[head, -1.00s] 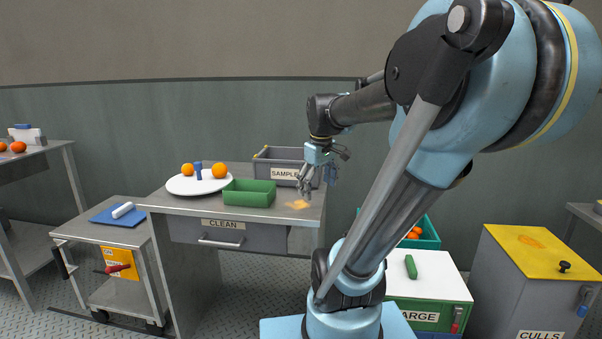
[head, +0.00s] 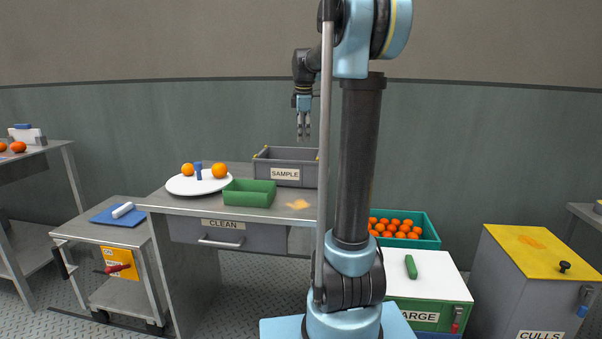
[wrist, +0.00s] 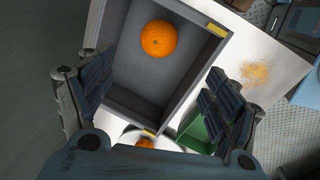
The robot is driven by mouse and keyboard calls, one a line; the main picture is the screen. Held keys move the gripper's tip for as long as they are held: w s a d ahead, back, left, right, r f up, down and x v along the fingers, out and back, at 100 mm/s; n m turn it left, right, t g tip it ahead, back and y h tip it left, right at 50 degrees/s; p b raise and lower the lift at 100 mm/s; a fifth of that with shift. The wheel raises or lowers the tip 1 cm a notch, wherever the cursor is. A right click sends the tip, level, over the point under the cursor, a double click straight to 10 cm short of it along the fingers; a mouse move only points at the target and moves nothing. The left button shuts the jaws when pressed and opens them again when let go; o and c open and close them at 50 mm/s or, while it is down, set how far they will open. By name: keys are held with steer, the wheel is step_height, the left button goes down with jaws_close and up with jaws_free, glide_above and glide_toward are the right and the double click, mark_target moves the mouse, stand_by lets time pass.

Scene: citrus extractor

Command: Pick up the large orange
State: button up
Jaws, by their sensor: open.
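A single orange (wrist: 158,38) lies inside the grey SAMPLE bin (wrist: 118,108), toward its far end in the wrist view; the bin's walls hide it in the head view. The SAMPLE bin (head: 285,173) stands at the back of the steel table. Two more oranges are on the white plate: a bigger one at right (head: 219,171) and a smaller one at left (head: 187,170). My gripper (head: 303,136) is above the bin, pointing down, open and empty. In the wrist view its fingers lie either side of the bin, with the orange ahead of them.
A blue item (head: 198,171) stands between the oranges on the plate (head: 182,187). A green tray (head: 249,194) sits in front of the bin, beside an orange stain (head: 298,204). A teal crate (head: 428,238) of oranges stands at right, behind the LARGE box (head: 428,282).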

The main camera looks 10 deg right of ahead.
steer(key=x, duration=1.7)
steer(key=shift+w+f, duration=0.1)
steer(key=shift+w, duration=0.15)
steer(key=c, duration=1.3)
